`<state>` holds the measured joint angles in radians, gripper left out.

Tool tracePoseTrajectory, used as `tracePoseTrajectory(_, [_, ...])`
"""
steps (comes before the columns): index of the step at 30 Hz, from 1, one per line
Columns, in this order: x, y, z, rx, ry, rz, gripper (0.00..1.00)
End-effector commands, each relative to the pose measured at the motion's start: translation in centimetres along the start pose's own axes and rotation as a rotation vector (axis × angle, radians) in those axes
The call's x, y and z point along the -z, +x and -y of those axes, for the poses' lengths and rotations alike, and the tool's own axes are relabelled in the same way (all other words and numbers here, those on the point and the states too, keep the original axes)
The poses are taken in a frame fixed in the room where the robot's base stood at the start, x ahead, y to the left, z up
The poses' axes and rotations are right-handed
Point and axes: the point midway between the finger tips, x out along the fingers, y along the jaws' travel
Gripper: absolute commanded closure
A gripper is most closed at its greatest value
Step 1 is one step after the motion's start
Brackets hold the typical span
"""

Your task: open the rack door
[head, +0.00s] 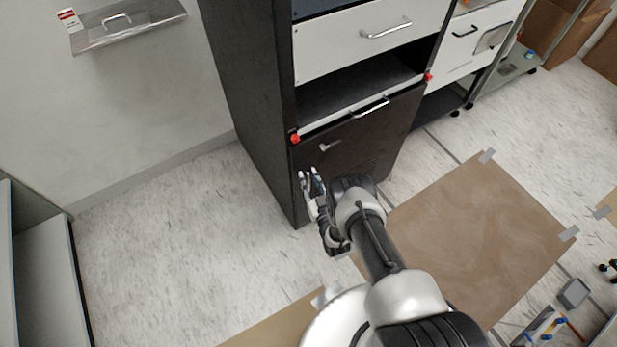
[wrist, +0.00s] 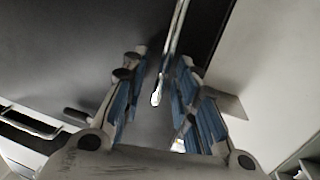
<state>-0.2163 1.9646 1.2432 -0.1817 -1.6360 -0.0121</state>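The rack door (head: 375,142) is the dark lower front panel of a tall black rack, and it looks closed. A silver lever-like handle (head: 328,147) sits at its upper left, and a silver bar handle (head: 371,107) runs along its top edge. My gripper (head: 310,176) is open in front of the door's left side, below the lever in the picture. The wrist view shows its blue-padded fingers (wrist: 155,100) apart, with a thin shiny metal piece (wrist: 158,92) showing in the gap. I cannot tell whether they touch it. My arm hides the door's lower part.
A white drawer (head: 365,42) and an open dark shelf space are above the door, with red knobs (head: 295,139) at the shelf edge corners. The floor (head: 190,220) left of the rack is clear. A brown taped mat (head: 480,235) lies to the right.

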Motion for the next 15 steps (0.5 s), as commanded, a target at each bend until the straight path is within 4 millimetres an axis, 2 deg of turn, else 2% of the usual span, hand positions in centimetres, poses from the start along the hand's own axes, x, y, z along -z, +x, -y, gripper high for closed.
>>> tracePoseTrajectory(2, [0.00, 0.01, 0.00, 0.000, 0.000, 0.000, 0.75])
tracePoseTrajectory(13, [0.00, 0.02, 0.00, 0.000, 0.000, 0.000, 1.00])
tracePoseTrajectory(15, [0.00, 0.02, 0.00, 0.000, 0.000, 0.000, 1.00])
